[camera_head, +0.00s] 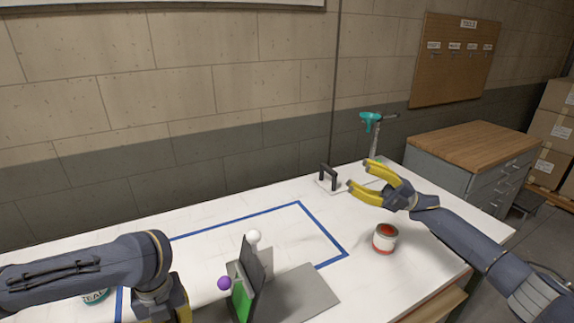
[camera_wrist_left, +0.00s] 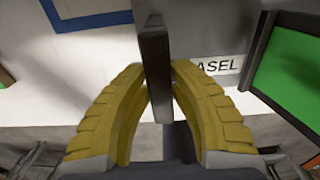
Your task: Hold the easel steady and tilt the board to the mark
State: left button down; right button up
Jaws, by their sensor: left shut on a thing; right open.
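The easel stands at the bottom middle of the head view, with a grey base plate (camera_head: 305,293) and a dark tilted board (camera_head: 252,272). A green panel (camera_head: 241,303) shows on its left face, and again in the left wrist view (camera_wrist_left: 292,70). My right gripper (camera_head: 360,176) is open and empty, over the table's far right.
A red-and-white can (camera_head: 385,239) stands right of the easel, below my right arm. A black handle on a plate (camera_head: 328,178) and a teal-headed tool (camera_head: 370,121) are at the back. Blue lines (camera_head: 323,229) mark the white table.

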jog(key=s+a+r+n+g+h, duration=0.2)
jog(key=s+a+n+g, duration=0.1)
jog(key=a+n, duration=0.15)
jog(key=s+a+r+n+g+h, duration=0.2)
jog(key=a+n+g, duration=0.1)
jog(key=a+g, duration=0.15)
jog(key=r+n+t+h, duration=0.1)
jog(key=n+t+h, duration=0.2)
jog(key=n+h, duration=1.15)
send_over(253, 231)
jog(key=d, duration=0.1)
jog(key=shift+d+r+m+g+h, duration=0.2)
jog(key=shift+m+g+h, duration=0.05)
jog(key=shift+m+h, duration=0.5)
jog(key=shift+s+a+r+n+t+h, duration=0.15)
jog(key=shift+a+n+t+h, duration=0.1)
jog(key=shift+t+h, duration=0.2)
jog(key=shift+w+a+r+n+t+h, duration=0.1)
jog(key=shift+a+r+n+t+h, duration=0.1)
jog(key=shift+t+h, duration=0.25)
jog(key=t, duration=0.1)
jog(key=r+n+t+h, duration=0.1)
jog(key=t, duration=0.1)
jog(key=shift+a+h, duration=0.25)
jog(key=shift+h, duration=0.05)
jog(key=shift+f, duration=4.95)
jog(key=shift+c, duration=0.5)
